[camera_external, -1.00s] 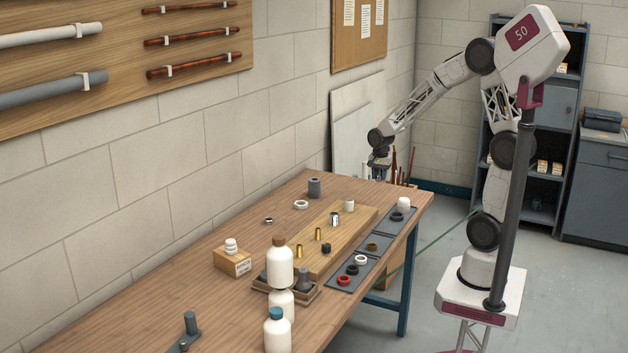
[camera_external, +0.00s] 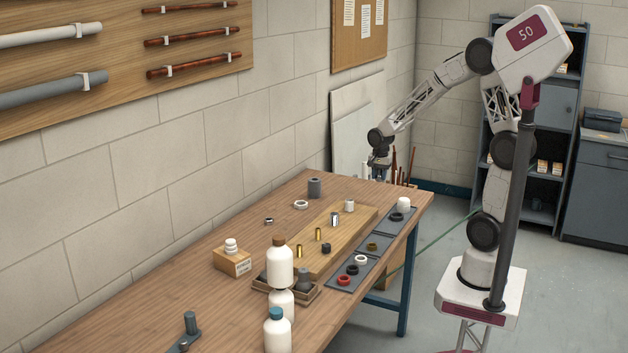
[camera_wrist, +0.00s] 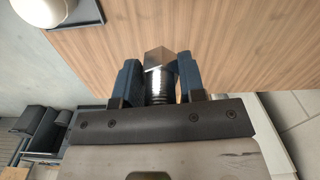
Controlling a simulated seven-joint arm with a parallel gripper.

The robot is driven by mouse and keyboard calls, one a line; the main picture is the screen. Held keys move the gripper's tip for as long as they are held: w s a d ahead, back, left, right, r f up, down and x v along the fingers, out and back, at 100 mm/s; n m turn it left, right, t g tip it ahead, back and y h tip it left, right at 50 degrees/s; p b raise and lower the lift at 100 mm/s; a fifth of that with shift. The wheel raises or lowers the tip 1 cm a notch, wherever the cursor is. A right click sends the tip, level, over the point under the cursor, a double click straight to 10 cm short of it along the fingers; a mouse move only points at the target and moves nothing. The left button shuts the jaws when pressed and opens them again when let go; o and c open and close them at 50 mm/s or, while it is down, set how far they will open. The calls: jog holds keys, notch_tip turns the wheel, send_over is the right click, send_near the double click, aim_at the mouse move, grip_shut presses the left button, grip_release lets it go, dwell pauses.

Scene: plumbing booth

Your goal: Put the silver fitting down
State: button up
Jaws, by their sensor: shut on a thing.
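The silver fitting (camera_wrist: 158,75) has a hex head and a threaded shank. In the wrist view it sits between the two blue fingers of my gripper (camera_wrist: 160,85), which are shut on it. The wood table top lies beyond it in that view. In the external view my gripper (camera_external: 379,173) hangs by the far end of the table, above table height. The fitting is too small to make out there.
A wooden board (camera_external: 312,262) holds several small fittings. A dark compartment tray (camera_external: 372,262) with rings runs along the table's right edge. Bottles (camera_external: 279,262) stand near the front.

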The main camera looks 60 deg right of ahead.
jog(key=shift+w, duration=0.1)
jog(key=w+a+f, duration=0.2)
jog(key=w+a, duration=1.1)
jog(key=shift+w+a+n, duration=0.2)
jog(key=shift+w+n, duration=0.1)
jog(key=shift+n, duration=0.4)
jog(key=w+a+f, duration=0.1)
jog(key=w+a, duration=0.1)
jog(key=a, duration=0.3)
jog(key=w+a, duration=0.3)
jog(key=a, duration=0.3)
jog(key=w+a+f, duration=0.1)
jog(key=w+a, duration=0.2)
jog(key=a, duration=0.2)
jog(key=shift+w+a+f, duration=0.15)
jog(key=shift+w+f, duration=0.05)
jog(key=shift+f, duration=0.15)
jog(key=shift+w, duration=0.1)
send_over(270, 211)
jog(key=shift+a+f, duration=0.15)
jog(key=shift+f, duration=0.6)
jog(key=shift+f, duration=0.1)
jog(key=shift+f, duration=1.65)
jog(key=shift+f, duration=0.15)
